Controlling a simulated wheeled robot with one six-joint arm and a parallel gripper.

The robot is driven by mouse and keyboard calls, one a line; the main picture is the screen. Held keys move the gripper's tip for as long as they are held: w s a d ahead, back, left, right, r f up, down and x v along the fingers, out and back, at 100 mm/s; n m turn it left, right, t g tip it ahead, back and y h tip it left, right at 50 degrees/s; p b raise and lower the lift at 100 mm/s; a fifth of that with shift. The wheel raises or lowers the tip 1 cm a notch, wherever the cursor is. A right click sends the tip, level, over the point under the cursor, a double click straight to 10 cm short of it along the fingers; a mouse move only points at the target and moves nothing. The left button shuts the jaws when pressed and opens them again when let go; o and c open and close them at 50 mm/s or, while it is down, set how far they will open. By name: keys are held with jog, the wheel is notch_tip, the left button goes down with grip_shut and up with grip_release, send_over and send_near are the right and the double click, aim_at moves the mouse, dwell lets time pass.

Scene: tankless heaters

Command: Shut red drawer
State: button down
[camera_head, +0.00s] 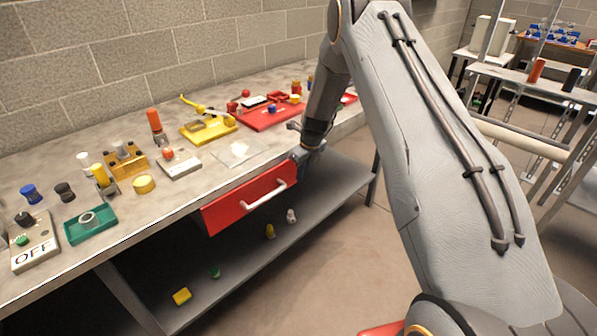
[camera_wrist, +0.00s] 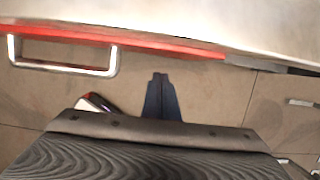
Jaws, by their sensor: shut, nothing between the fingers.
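The red drawer (camera_head: 250,197) hangs under the front edge of the workbench, with a white bar handle (camera_head: 264,195) on its front. Its front lies close to the bench edge; I cannot tell whether a small gap is left. In the wrist view the drawer shows as a thin red strip (camera_wrist: 170,43) along the bench edge, with the handle (camera_wrist: 65,69) at the left. My gripper (camera_wrist: 160,76) is shut and empty, apart from the drawer and to the right of the handle. In the head view its wrist is by the drawer's right end, and the fingertips are not clear.
The workbench top (camera_head: 225,175) holds a red tray (camera_head: 272,118), a yellow tray (camera_head: 208,131), a green tray (camera_head: 90,225) and several small parts. A lower shelf (camera_head: 245,250) carries a few small items. Open floor (camera_head: 335,245) lies in front of the bench.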

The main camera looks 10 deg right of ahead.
jog(key=s+d+b+v, duration=0.1)
jog(key=b+v, duration=0.2)
jog(key=v, duration=0.7)
jog(key=s+a+r+n, duration=0.1)
jog(key=s+r+n, duration=0.1)
jog(key=s+n, duration=0.8)
jog(key=s+a+r+n+h, duration=0.1)
jog(key=s+r+n, duration=0.2)
jog(key=s+n, duration=0.6)
jog(key=s+r+n+g, duration=0.1)
jog(key=s+r+n, duration=0.2)
jog(key=s+n, duration=0.7)
jog(key=s, duration=0.6)
jog(key=shift+a+n, duration=0.3)
jog(key=shift+a, duration=0.1)
jog(key=shift+r, duration=0.1)
